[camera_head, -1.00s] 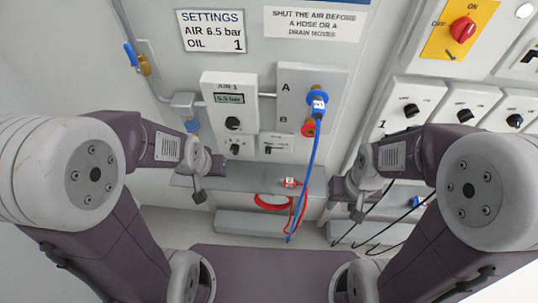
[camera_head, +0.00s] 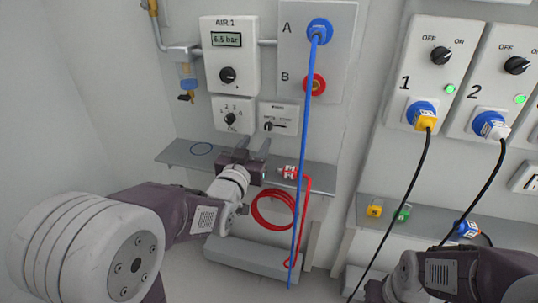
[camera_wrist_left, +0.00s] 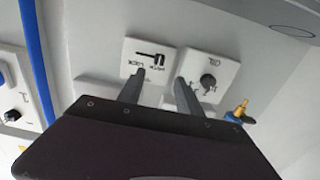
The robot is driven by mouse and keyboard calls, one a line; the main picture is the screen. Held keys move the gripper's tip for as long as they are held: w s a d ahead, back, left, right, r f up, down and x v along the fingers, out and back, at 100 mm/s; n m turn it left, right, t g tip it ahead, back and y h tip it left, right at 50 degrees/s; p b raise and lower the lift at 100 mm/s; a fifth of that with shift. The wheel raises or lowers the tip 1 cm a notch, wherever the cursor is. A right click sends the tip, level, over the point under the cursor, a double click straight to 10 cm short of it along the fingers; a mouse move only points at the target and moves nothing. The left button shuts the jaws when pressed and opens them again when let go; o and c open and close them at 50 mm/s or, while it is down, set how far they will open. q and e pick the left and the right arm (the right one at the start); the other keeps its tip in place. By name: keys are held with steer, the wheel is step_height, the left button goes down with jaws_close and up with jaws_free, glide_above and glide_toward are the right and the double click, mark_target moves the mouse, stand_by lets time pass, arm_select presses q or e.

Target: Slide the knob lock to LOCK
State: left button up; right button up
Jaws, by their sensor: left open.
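The knob lock is a small white plate (camera_head: 279,118) with a dark slot and small lettering, right of the oil dial and below the AIR 1 unit. Its black slider (camera_head: 268,125) sits at the slot's left end in the head view. The plate also shows in the left wrist view (camera_wrist_left: 148,44), turned about upside down, with the slider at the right. My left gripper (camera_head: 252,147) is open and empty, its fingers pointing up just below the plates. In the left wrist view its fingertips (camera_wrist_left: 161,77) straddle the gap between lock and oil plates, apparently without contact.
The AIR 1 unit (camera_head: 231,55) reads 6.5 bar, above the oil dial plate (camera_head: 232,116). A blue hose (camera_head: 303,160) hangs from port A, right of the lock. A grey shelf (camera_head: 185,153) lies behind my gripper, with a red connector (camera_head: 289,172) and coiled red hose.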

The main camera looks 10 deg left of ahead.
mark_target(267, 125)
arm_select(q)
steer(key=w, duration=0.3)
steer(key=w+b, duration=0.1)
steer(key=w, duration=0.5)
steer(key=shift+d+r, duration=0.15)
steer(key=shift+d, duration=0.15)
steer(key=shift+s, duration=0.1)
jaws_close()
stand_by(0.9)
